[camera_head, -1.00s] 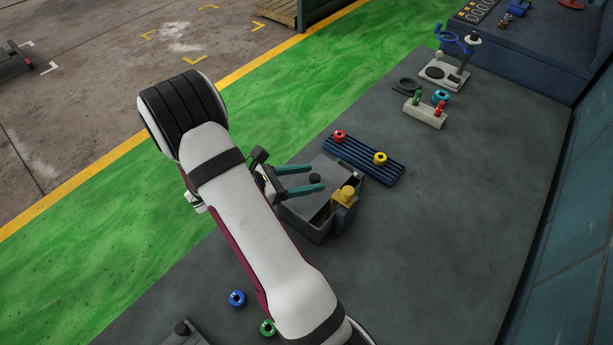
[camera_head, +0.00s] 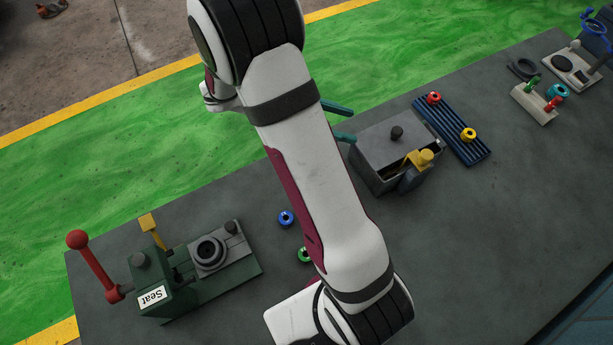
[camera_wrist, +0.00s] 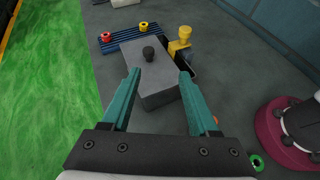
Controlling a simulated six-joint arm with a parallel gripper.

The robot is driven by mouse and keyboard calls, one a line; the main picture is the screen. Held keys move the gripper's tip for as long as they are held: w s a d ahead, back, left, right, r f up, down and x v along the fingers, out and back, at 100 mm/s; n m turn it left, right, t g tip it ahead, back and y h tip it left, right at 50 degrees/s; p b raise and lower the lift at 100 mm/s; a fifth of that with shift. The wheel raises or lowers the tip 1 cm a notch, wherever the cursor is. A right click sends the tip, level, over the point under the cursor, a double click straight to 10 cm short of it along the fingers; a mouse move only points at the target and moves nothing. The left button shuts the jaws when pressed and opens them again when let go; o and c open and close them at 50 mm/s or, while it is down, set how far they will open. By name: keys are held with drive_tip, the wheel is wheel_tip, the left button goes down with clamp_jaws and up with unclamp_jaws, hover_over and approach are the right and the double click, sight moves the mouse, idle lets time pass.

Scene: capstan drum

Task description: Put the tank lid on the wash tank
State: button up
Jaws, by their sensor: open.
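The wash tank (camera_head: 378,178) is a grey box on the bench, right of my arm in the head view; it also shows in the wrist view (camera_wrist: 160,98). The tank lid (camera_head: 380,140), a flat grey plate with a dark round knob (camera_head: 397,132), lies over most of the tank top. A dark gap shows along the tank's right front side, beside a yellow fitting (camera_head: 420,158). In the wrist view the lid (camera_wrist: 132,58) is beyond my fingertips. My gripper (camera_head: 352,125) is open and empty, left of the lid and apart from the knob; its teal fingers show in the wrist view (camera_wrist: 160,73).
A blue ribbed rack (camera_head: 452,132) with a red and a yellow ring stands right behind the tank. Blue (camera_head: 286,218) and green (camera_head: 304,255) rings lie left of my arm. A green fixture (camera_head: 190,270) with a red-knobbed lever stands front left. The bench right of the tank is clear.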

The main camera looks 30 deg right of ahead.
drive_tip(key=s+a+r+m+t+y, duration=0.2)
drive_tip(key=s+a+r+m+y, duration=0.1)
drive_tip(key=s+a+m+y, duration=0.3)
drive_tip(key=s+a+r+m+t+y, duration=0.3)
drive_tip(key=s+a+m+y, duration=0.4)
drive_tip(key=s+a+m, duration=0.2)
drive_tip(key=a+m, duration=0.2)
drive_tip(key=a, duration=0.2)
drive_tip(key=shift+s+m, duration=0.3)
drive_tip(key=shift+s, duration=0.05)
